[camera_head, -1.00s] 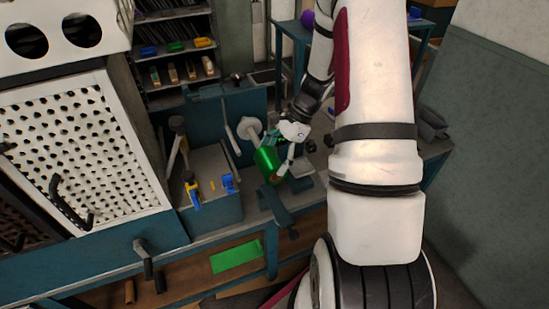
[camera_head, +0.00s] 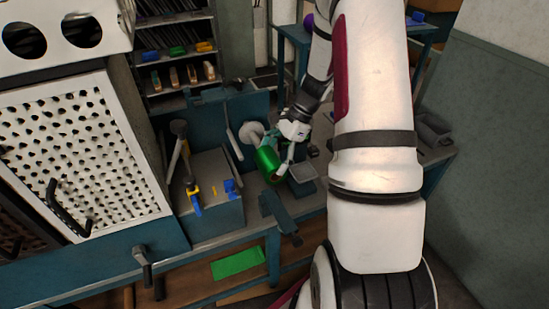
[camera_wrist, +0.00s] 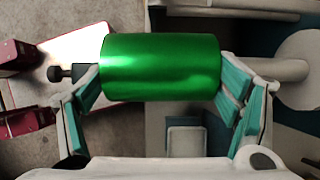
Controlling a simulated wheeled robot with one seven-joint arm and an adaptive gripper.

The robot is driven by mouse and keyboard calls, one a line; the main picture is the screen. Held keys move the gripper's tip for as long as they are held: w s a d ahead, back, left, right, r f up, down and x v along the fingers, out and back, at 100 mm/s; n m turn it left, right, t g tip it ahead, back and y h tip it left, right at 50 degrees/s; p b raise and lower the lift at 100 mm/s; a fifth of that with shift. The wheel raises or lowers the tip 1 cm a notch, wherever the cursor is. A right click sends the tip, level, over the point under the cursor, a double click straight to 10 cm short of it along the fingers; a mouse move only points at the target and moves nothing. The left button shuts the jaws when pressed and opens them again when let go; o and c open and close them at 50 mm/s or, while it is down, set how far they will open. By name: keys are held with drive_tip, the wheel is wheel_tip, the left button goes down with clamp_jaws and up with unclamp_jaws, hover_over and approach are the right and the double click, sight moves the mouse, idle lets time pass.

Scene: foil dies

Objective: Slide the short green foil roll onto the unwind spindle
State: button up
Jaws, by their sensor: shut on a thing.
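The short green foil roll (camera_head: 266,160) is in my gripper (camera_head: 281,155) above the bench. In the wrist view the green roll (camera_wrist: 160,67) lies across the jaws, and the teal pads of my gripper (camera_wrist: 160,95) close on its two ends. The pale flange of the unwind spindle (camera_head: 251,132) stands just behind the roll in the head view. In the wrist view the pale spindle (camera_wrist: 298,58) is at the right, past the right finger. The roll looks apart from it there, but in the head view I cannot tell the gap.
A grey lever (camera_head: 233,144) stands left of the spindle. A block with yellow and blue clamps (camera_head: 212,190) is further left. A small grey tray (camera_head: 303,179) sits right of the roll. A dark bracket (camera_head: 280,216) is at the bench's front. A green sheet (camera_head: 238,262) lies on the lower shelf.

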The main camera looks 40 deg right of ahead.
drive_tip(key=w+d+b, duration=0.2)
drive_tip(key=w+b, duration=0.3)
drive_tip(key=w, duration=0.3)
drive_tip(key=shift+w+d, duration=0.3)
drive_tip(key=shift+w, duration=0.05)
idle(2.8)
drive_tip(key=o, duration=1.4)
drive_tip(key=shift+c, duration=0.2)
drive_tip(key=shift+w+r, duration=0.1)
drive_tip(key=shift+r, duration=0.05)
drive_tip(key=v, duration=1.1)
drive_tip(key=shift+s+d+r, duration=0.2)
drive_tip(key=shift+s+r, duration=0.05)
drive_tip(key=shift+r, duration=0.05)
